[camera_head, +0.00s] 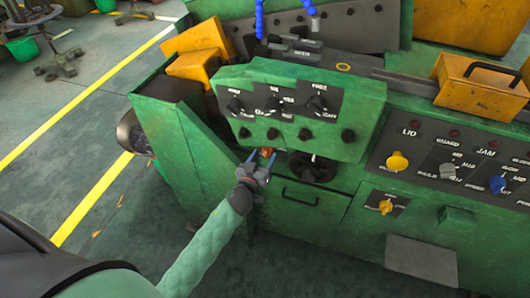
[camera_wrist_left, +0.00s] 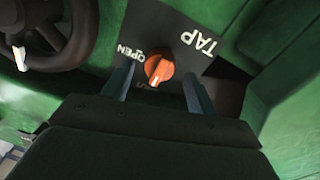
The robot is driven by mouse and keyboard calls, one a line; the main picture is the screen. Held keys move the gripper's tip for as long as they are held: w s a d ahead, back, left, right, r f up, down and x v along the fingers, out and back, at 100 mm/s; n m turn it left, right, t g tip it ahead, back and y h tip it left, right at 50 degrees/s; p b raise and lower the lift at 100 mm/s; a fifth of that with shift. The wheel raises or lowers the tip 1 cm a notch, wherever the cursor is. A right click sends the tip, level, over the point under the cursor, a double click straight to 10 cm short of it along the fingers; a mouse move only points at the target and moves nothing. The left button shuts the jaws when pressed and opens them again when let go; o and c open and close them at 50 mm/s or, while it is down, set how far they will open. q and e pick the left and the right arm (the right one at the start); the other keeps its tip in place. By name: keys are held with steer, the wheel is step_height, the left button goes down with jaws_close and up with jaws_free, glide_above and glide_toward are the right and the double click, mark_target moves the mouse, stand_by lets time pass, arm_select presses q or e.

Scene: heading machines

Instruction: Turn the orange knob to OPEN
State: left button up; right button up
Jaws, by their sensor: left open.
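The orange knob (camera_wrist_left: 159,68) sits on a black plate (camera_wrist_left: 178,38) lettered TAP and OPEN in the left wrist view. A white mark on the knob points down toward the gripper, away from the word OPEN. The lettering beside the mark is partly hidden. In the head view the knob (camera_head: 267,152) is small, below the green control box. My left gripper (camera_head: 262,158) is open, its blue-grey fingers reaching toward the knob. In the left wrist view the fingers (camera_wrist_left: 158,85) stand on either side of the knob, apart from it. My right gripper is not in view.
A black handwheel (camera_head: 312,167) is just right of the knob, close to the left gripper. The green control box (camera_head: 300,105) with several black knobs overhangs the spot. A panel with yellow (camera_head: 397,161) and blue (camera_head: 497,184) knobs is further right. Open floor lies left.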

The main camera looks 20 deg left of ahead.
arm_select(q)
steer(key=shift+w+d, duration=0.1)
steer(key=shift+w, duration=0.8)
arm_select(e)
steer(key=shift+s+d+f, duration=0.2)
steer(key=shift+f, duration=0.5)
arm_select(q)
steer(key=c, duration=1)
